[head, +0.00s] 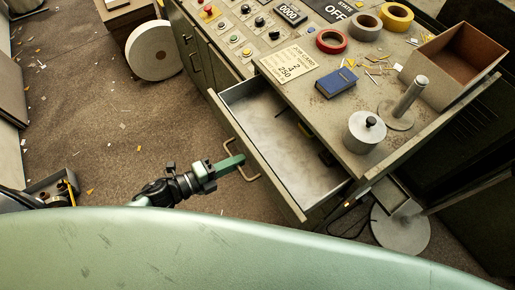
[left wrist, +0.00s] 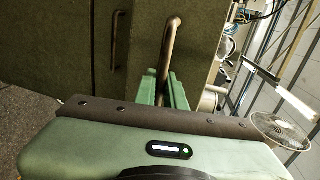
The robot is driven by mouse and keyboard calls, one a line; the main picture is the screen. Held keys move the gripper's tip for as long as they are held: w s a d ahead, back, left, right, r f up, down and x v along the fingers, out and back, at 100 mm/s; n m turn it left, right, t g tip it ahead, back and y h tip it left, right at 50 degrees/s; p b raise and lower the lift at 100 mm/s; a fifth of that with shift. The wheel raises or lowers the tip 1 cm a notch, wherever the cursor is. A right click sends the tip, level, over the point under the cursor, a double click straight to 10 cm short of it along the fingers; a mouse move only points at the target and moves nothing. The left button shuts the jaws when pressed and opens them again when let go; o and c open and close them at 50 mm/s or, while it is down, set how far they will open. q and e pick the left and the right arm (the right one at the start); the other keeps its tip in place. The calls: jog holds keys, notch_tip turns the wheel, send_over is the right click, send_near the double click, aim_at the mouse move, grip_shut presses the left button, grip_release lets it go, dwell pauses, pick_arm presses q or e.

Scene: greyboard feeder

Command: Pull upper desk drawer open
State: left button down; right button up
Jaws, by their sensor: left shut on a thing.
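The upper desk drawer (head: 285,140) stands well out from the desk in the head view, its grey inside showing and mostly bare. Its brass handle (head: 243,174) is on the drawer front; in the left wrist view a handle (left wrist: 168,45) stands upright between my green fingers. My left gripper (head: 234,161) comes in from the left and is shut on the handle. The fingers also show in the left wrist view (left wrist: 172,82), partly hidden behind the gripper body. My right gripper is not in view.
The desk top carries a job card (head: 289,64), a blue box (head: 335,82), tape rolls, a metal weight (head: 365,131) and an open brown box (head: 454,62). A control panel (head: 250,25) is at the back. The floor left of the drawer is mostly clear, with scraps.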

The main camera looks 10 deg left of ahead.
pick_arm(q)
jog(key=f+v, duration=0.2)
jog(key=v, duration=0.7)
jog(key=shift+a, duration=0.25)
jog(key=shift+s, duration=0.15)
jog(key=c, duration=1.5)
grip_release()
jog(key=b+v, duration=0.1)
jog(key=v, duration=0.6)
jog(key=shift+s+a+r+b, duration=0.1)
jog(key=shift+s+a+b, duration=0.15)
jog(key=shift+b, duration=0.15)
